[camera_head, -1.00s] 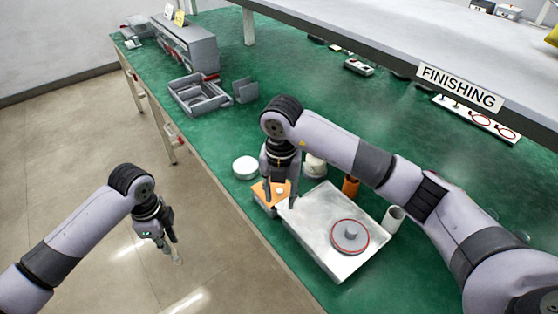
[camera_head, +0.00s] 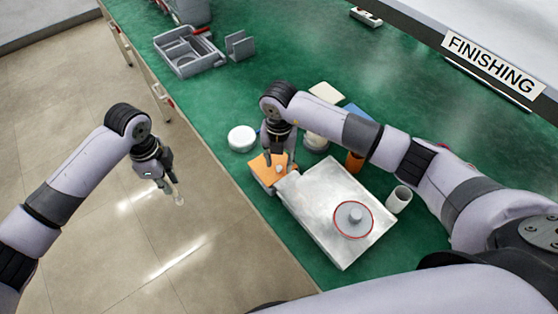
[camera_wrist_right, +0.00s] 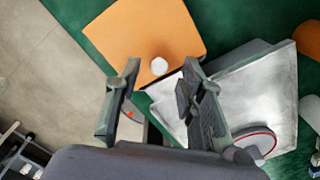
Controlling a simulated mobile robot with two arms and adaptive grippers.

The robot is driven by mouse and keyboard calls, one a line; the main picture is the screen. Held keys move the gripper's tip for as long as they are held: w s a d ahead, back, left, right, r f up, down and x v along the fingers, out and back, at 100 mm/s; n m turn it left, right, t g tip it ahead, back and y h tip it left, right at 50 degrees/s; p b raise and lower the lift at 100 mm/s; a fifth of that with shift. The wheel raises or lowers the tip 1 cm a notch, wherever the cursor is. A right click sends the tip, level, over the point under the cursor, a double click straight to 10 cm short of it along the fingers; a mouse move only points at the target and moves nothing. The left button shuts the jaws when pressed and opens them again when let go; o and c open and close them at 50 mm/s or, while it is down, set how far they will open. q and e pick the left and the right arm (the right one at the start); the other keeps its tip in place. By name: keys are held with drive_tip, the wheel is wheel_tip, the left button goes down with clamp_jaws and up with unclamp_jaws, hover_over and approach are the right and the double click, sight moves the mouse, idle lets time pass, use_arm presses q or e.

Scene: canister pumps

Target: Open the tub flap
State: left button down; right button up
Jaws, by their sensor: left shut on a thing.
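The tub (camera_head: 263,184) is a small grey box at the bench's front edge, topped by an orange flap (camera_head: 262,163) with a white knob (camera_head: 279,169). The flap looks closed. In the right wrist view, the orange flap (camera_wrist_right: 150,32) and white knob (camera_wrist_right: 159,66) lie ahead of my right gripper (camera_wrist_right: 160,74). Its fingers are apart, with the knob showing between their tips; I see no contact. My right gripper (camera_head: 282,163) is just over the flap in the head view. My left gripper (camera_head: 172,186) is over the floor, shut on a small thin pale item (camera_head: 180,200).
A metal tray (camera_head: 315,205) with a red-ringed disc (camera_head: 353,219) stands right beside the tub. A white round container (camera_head: 242,138), an orange cylinder (camera_head: 355,161) and a white cup (camera_head: 398,199) are close by. A grey divided bin (camera_head: 188,52) is further back.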

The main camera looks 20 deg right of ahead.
drive_tip(key=shift+s+f, duration=0.1)
drive_tip(key=shift+f, duration=0.9)
drive_tip(key=shift+c, duration=0.6)
drive_tip(key=shift+a, duration=0.1)
clamp_jaws()
